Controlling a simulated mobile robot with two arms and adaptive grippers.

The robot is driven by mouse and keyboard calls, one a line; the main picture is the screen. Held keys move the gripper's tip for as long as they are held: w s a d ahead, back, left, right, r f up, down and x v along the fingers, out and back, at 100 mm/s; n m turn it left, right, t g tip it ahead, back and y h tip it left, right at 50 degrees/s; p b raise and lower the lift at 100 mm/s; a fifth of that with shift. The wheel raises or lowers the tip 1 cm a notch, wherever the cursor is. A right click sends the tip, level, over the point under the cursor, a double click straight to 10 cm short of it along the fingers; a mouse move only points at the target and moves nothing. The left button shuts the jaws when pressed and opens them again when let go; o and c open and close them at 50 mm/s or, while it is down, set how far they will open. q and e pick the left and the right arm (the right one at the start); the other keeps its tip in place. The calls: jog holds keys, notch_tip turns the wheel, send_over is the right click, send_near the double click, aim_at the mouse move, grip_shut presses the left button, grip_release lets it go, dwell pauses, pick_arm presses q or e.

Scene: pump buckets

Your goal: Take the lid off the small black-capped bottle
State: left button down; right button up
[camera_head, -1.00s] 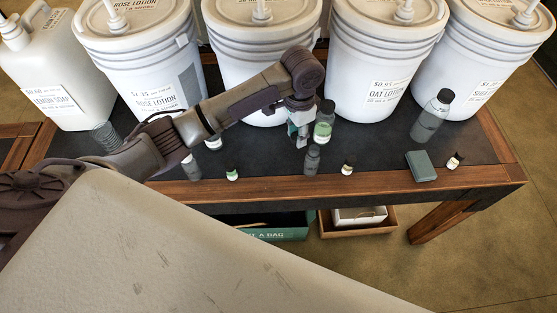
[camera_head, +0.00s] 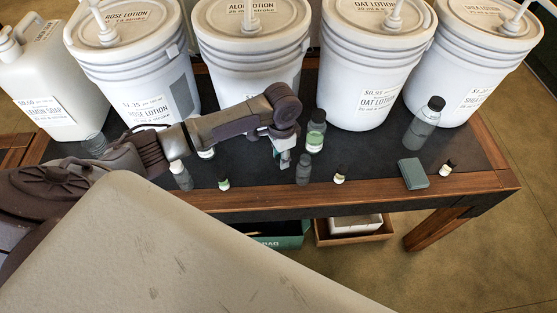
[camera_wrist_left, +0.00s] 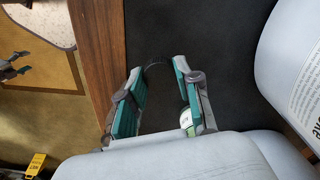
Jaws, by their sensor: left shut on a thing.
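My left gripper (camera_head: 284,162) points down over the dark table top, left of a grey bottle (camera_head: 303,170). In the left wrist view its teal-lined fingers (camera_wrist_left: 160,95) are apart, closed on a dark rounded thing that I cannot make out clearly. A larger green-labelled bottle with a black cap (camera_head: 316,132) stands behind the gripper. My right gripper (camera_wrist_left: 24,63) shows small and open at the left wrist view's left edge.
Large white lotion buckets (camera_head: 371,75) with pumps line the back of the table. A tall grey bottle (camera_head: 423,130) and a grey-green block (camera_head: 413,173) stand at right. A wooden tray (camera_head: 353,238) is below the table.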

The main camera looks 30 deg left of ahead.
pick_arm(q)
jog(key=shift+f, duration=2.25)
jog(key=shift+f, duration=0.15)
jog(key=c, duration=0.8)
grip_release()
notch_tip(320, 180, up, 12)
jog(key=shift+r, duration=0.2)
